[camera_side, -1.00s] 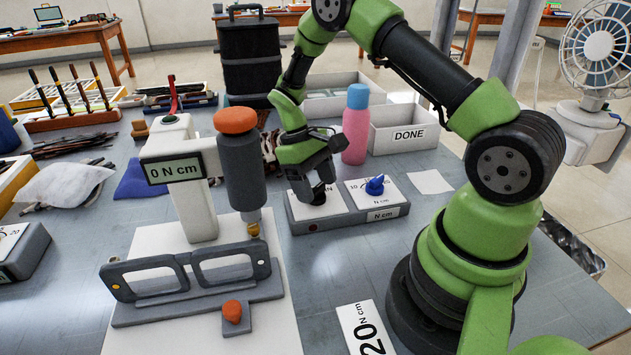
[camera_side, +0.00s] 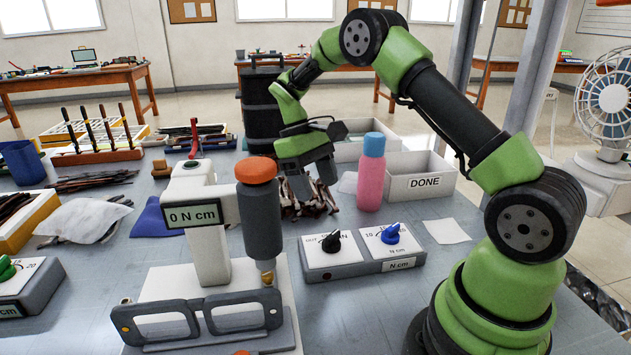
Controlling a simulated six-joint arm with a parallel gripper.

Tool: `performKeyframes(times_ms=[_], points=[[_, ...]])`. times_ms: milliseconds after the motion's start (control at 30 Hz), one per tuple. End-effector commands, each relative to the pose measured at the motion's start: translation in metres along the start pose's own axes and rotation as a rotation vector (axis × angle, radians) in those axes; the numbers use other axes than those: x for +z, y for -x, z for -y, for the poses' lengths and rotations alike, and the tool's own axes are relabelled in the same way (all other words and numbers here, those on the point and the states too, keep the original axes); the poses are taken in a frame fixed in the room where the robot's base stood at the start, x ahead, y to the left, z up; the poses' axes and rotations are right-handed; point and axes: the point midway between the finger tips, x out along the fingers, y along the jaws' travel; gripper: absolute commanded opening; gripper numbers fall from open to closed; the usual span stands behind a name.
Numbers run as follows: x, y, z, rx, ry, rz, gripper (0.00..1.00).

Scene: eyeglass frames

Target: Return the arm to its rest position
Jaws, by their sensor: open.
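My gripper (camera_side: 318,188) is open and empty, with its jaws pointing down. It hangs above the bench, behind the control box (camera_side: 362,252) and left of the pink bottle (camera_side: 370,180). It is apart from the black knob (camera_side: 331,241) and the blue knob (camera_side: 390,233) on that box. The eyeglass frames (camera_side: 199,315) stand in a grey holder on a white base at the front left. The grey driver with an orange cap (camera_side: 260,215) is above them, beside a display reading 0 N cm (camera_side: 192,215).
The white DONE bin (camera_side: 425,184) stands right of the bottle, near my gripper. Dark and reddish strips (camera_side: 308,205) lie below the jaws. A black canister (camera_side: 262,112) stands behind the arm. A white paper (camera_side: 446,231) lies flat at the right.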

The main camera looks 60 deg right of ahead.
Motion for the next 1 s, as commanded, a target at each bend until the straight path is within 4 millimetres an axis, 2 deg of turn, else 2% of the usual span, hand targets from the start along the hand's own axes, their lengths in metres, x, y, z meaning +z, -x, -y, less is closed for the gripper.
performKeyframes(times_ms=[200, 267, 367, 500, 700, 833, 1000], points=[[0.002, 0.004, 0.002, 0.000, -0.001, -0.011, 0.66], [0.006, 0.012, 0.005, 0.001, -0.003, -0.035, 0.66], [0.020, 0.034, 0.015, -0.001, -0.012, -0.108, 0.66], [0.055, 0.071, 0.035, -0.021, -0.036, -0.256, 0.66], [0.114, 0.103, 0.064, -0.078, -0.077, -0.476, 0.66], [0.153, 0.110, 0.079, -0.134, -0.103, -0.615, 0.66], [0.199, 0.104, 0.093, -0.228, -0.137, -0.785, 0.66]])
